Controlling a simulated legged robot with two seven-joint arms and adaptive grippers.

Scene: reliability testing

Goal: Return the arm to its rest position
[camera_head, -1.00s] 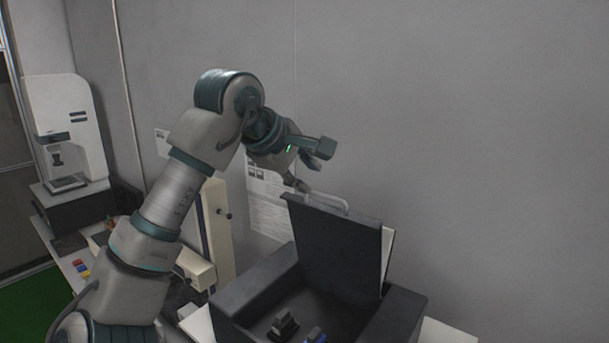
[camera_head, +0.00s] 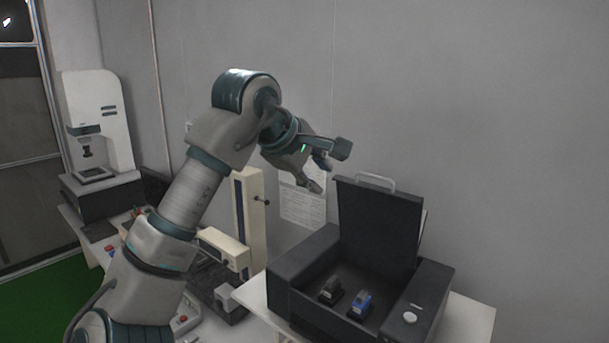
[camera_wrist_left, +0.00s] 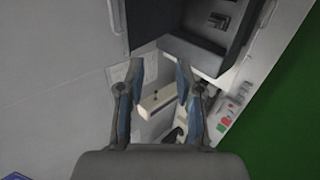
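My left arm comes in from the left in the head view and is raised and bent. Its gripper (camera_head: 319,175) hangs in the air to the left of the raised lid of a black box (camera_head: 300,262), apart from it. In the left wrist view the two fingers of my left gripper (camera_wrist_left: 159,84) stand apart with nothing between them. Part of the black box also shows at the top of the left wrist view (camera_wrist_left: 190,52). My right gripper is in neither view.
A cream upright instrument (camera_head: 249,205) stands behind my arm. A white machine (camera_head: 97,120) is at the far left. A plain grey wall (camera_head: 480,120) is behind.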

